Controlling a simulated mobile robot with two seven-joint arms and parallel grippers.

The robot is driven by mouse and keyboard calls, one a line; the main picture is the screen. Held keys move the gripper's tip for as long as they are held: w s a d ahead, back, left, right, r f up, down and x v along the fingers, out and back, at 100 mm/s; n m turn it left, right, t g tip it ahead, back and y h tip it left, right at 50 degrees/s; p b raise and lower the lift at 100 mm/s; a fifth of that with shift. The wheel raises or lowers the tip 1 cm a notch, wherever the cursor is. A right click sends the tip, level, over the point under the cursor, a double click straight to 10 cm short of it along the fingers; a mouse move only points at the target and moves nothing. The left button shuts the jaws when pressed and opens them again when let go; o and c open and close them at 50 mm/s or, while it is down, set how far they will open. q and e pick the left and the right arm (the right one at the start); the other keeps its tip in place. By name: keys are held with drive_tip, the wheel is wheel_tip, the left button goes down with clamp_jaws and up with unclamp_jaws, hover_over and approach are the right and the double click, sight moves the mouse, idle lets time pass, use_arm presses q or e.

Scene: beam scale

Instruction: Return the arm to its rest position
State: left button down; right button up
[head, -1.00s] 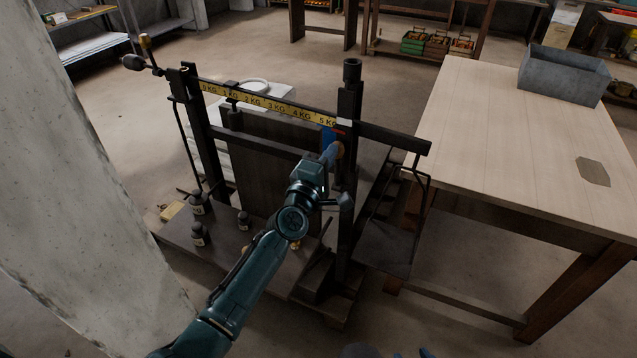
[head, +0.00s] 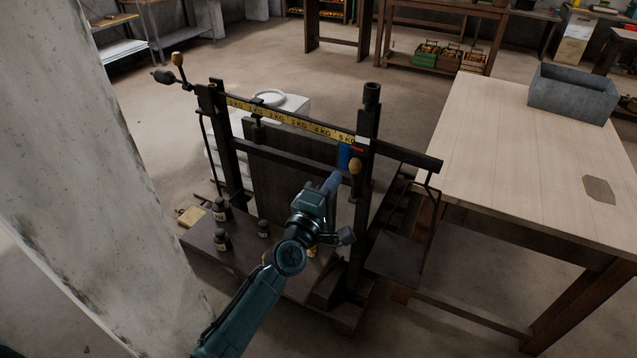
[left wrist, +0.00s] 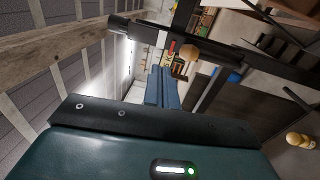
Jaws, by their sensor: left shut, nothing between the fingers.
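My left gripper (head: 332,182) is in front of the beam scale, its blue fingers closed with nothing between them. In the left wrist view the shut fingers (left wrist: 163,90) point into open space. A round wooden knob (head: 355,166) sits on the scale just beyond and right of the fingertips in the head view, apart from them as far as I can tell. It also shows in the left wrist view (left wrist: 190,52). The scale's beam (head: 405,154) with its yellow kilogram strip (head: 290,121) runs above the gripper. My right gripper is out of view.
Dark weights (head: 222,240) stand on the scale's base at left. A hanging pan (head: 395,255) is on the right. A wooden table (head: 520,155) with a grey metal bin (head: 573,95) stands further right. A concrete pillar (head: 100,200) is close on the left.

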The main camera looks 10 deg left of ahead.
use_arm(q)
drive_tip(key=s, duration=0.1)
drive_tip(key=s+a+r, duration=0.1)
drive_tip(key=s, duration=0.2)
drive_tip(key=shift+s+a+r, duration=0.2)
drive_tip(key=shift+s, duration=0.15)
drive_tip(key=s+a+f+m+g+y, duration=0.1)
drive_tip(key=s+a+f+m+g, duration=0.3)
drive_tip(key=s+f+m, duration=0.4)
drive_tip(key=s+a+f+m+g+y, duration=0.2)
drive_tip(key=s+a+f+m+g, duration=0.2)
drive_tip(key=s+f+m, duration=0.5)
drive_tip(key=s+f, duration=0.4)
drive_tip(key=s, duration=0.4)
drive_tip(key=shift+g, duration=0.3)
drive_tip(key=shift+a, duration=0.1)
